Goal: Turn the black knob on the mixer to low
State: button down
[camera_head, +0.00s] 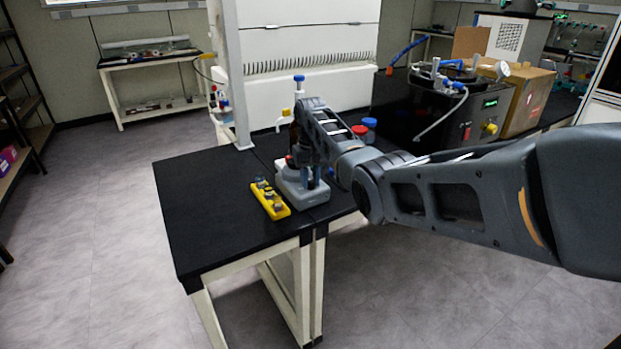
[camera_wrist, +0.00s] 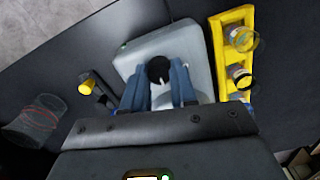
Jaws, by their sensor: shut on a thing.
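The mixer is a light grey box (camera_head: 290,190) on the black table, partly hidden behind my arm in the head view. In the wrist view its grey top (camera_wrist: 150,48) fills the middle. The black knob (camera_wrist: 158,69) is round with a small light mark, on the mixer's top. My gripper (camera_wrist: 160,80) points at the mixer, its two blue-grey fingers on either side of the knob and close around it. The fingers hide the sides of the knob. In the head view my gripper (camera_head: 309,172) is over the mixer, its fingertips hard to make out.
A yellow rack (camera_head: 270,200) with several small vials stands just left of the mixer; the wrist view shows it to the right. Red and blue capped bottles (camera_head: 369,124) stand behind my arm. The table's front left is clear. A black freeze dryer (camera_head: 455,110) stands farther right.

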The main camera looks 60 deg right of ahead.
aim_at(311, 181)
jog(key=shift+w, duration=0.1)
jog(key=c, duration=0.9)
grip_release()
jog(key=shift+r+b, duration=0.3)
jog(key=shift+r, duration=3.6)
